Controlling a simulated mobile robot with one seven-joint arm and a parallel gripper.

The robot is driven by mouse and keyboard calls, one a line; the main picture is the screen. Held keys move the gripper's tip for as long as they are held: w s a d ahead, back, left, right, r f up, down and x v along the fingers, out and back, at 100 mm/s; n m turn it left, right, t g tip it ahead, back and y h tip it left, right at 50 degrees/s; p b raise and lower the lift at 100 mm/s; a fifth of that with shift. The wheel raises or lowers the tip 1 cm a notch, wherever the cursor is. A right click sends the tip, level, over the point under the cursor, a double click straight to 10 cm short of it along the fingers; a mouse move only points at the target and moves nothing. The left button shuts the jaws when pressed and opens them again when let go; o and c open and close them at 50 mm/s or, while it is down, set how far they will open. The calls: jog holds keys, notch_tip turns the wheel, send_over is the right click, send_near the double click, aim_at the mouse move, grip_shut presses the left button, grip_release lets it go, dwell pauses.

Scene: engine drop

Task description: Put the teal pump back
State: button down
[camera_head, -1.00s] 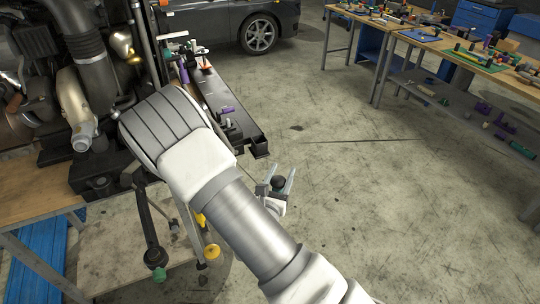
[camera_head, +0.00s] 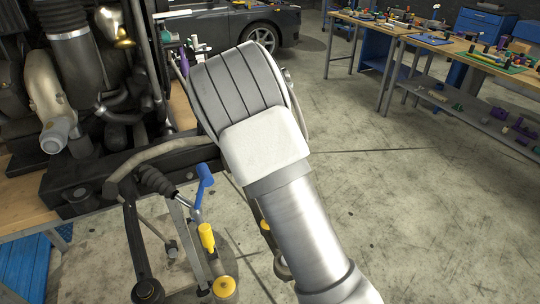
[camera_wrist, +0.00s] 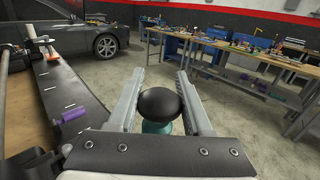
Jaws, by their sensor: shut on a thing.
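In the wrist view, my gripper (camera_wrist: 159,76) has its two grey fingers on either side of a round black top. Teal shows just below this top, and I take it as the teal pump (camera_wrist: 157,127), held in the fingers. The lower part of the pump is hidden behind the gripper's dark front plate. In the head view, my arm's broad grey wrist hides the gripper and the pump. The place where the pump belongs cannot be made out.
The engine (camera_head: 56,135) with pipes and hoses fills the left of the head view. A blue-handled part (camera_head: 204,180) and yellow-capped parts (camera_head: 207,237) are close left of my arm. Cluttered workbenches (camera_head: 440,42) and a car (camera_head: 225,28) stand behind. The floor at right is clear.

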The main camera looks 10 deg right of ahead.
jog(key=shift+w+r, duration=0.9)
notch_tip(320, 180, down, 10)
jog(key=shift+r, duration=0.15)
jog(key=shift+b, duration=0.35)
jog(key=shift+c, duration=1.6)
grip_release()
jog(key=shift+f, duration=0.2)
